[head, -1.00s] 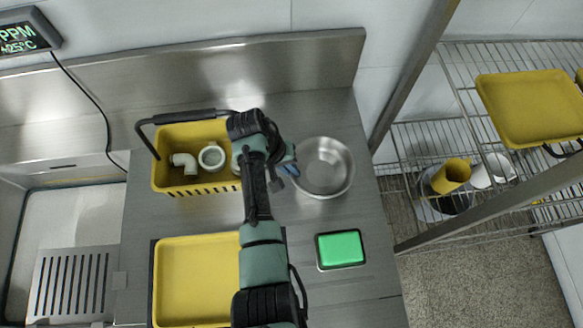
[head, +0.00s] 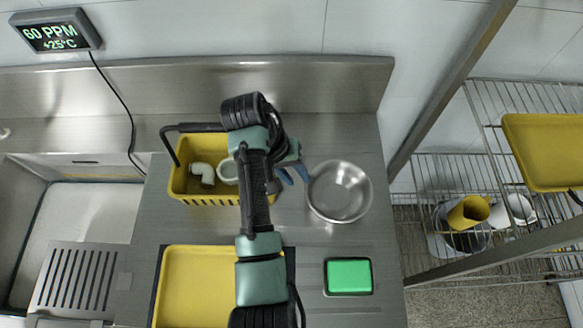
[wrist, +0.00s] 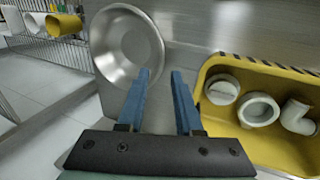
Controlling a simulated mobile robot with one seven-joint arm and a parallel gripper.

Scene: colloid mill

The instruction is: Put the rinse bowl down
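The rinse bowl (head: 340,191) is a round, shiny metal bowl. It sits upright on the steel counter, right of the yellow basket, and also shows at the upper left of the wrist view (wrist: 124,47). My gripper (head: 298,174) is just left of the bowl's rim. In the wrist view my gripper (wrist: 161,76) has its two blue fingers apart with nothing between them. The left fingertip overlaps the bowl's edge in that picture; I cannot tell whether it touches.
A yellow basket (head: 200,201) with white pipe fittings stands left of my gripper. A wire rack (head: 430,170) stands to the right. Bare counter lies between bowl and sponge.

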